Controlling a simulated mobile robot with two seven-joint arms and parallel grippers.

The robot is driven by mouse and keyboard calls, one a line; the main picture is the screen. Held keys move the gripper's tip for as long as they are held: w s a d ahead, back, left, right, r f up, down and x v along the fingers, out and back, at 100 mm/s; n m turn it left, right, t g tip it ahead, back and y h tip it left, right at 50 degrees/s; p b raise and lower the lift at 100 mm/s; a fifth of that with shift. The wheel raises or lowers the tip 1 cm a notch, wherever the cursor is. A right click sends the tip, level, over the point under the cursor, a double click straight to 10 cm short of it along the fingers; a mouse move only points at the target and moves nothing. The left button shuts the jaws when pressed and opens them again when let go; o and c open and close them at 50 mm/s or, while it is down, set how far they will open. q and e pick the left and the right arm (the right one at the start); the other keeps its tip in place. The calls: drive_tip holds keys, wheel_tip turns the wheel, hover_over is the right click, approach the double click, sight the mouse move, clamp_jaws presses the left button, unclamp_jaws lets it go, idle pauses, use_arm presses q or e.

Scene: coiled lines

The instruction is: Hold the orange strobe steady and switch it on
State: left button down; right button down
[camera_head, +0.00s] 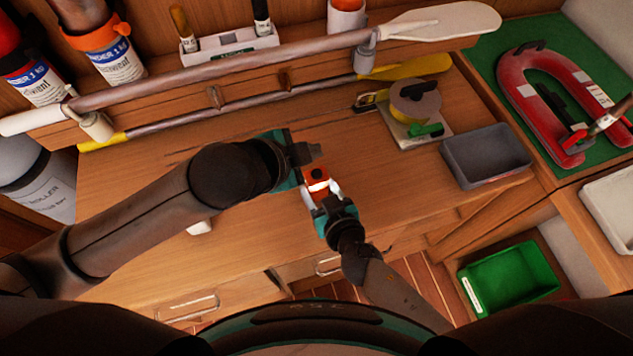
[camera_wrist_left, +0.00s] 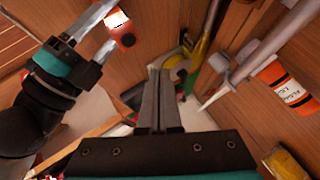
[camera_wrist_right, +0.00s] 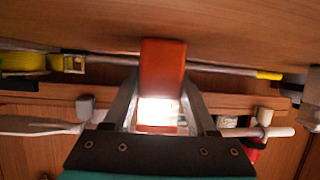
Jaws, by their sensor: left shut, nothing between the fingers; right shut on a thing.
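The orange strobe (camera_head: 316,176) is held over the wooden bench by my right gripper (camera_head: 322,192), shut on it. It has a dark round spot on its orange face and a bright, glowing white part. In the right wrist view the strobe (camera_wrist_right: 162,70) stands between the fingers, its white end glaring near the palm. My left gripper (camera_head: 312,152) is shut and empty, just beyond the strobe in the head view. In the left wrist view its closed fingers (camera_wrist_left: 158,78) are apart from the strobe (camera_wrist_left: 120,28), which is at upper left.
Two long poles on a rack (camera_head: 240,88) run along the back. A red horseshoe-shaped thing (camera_head: 530,95) lies on green at far right. A green bin (camera_head: 510,280) is below.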

use_arm(q)
drive_tip(key=shift+r, duration=0.7)
use_arm(e)
drive_tip(key=shift+c, duration=0.6)
unclamp_jaws()
drive_tip(key=v, duration=1.2)
use_arm(q)
drive_tip(key=shift+s, duration=0.1)
